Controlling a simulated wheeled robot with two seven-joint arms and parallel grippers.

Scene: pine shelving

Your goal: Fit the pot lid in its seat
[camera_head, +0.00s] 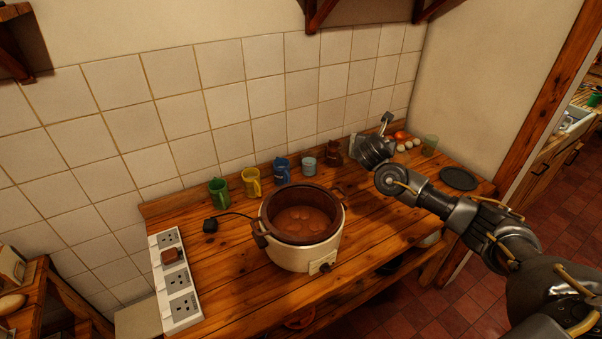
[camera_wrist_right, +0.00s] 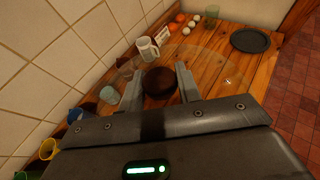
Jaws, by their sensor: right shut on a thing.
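The pot (camera_head: 296,256) is a cream slow cooker with a brown rim, open at the top, with reddish-brown stew inside. My right gripper (camera_wrist_right: 158,80) is shut on the round dark brown knob (camera_wrist_right: 159,84) of the pot lid. The lid's clear glass (camera_wrist_right: 215,72) shows only as a faint curved outline around the fingers. In the head view my right gripper is over the back right of the counter, apart from the pot and to its right. A brown shape (camera_head: 333,153) shows near its tip; I cannot tell whether it is the knob. My left gripper is out of view.
Behind the pot stand green (camera_head: 219,192), yellow (camera_head: 251,182) and blue (camera_head: 282,170) mugs and a pale cup (camera_head: 309,166). A white jug (camera_wrist_right: 147,49), eggs and a dark plate (camera_head: 459,179) are at the right. A power strip (camera_head: 181,307) lies left. The right counter is mostly clear.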

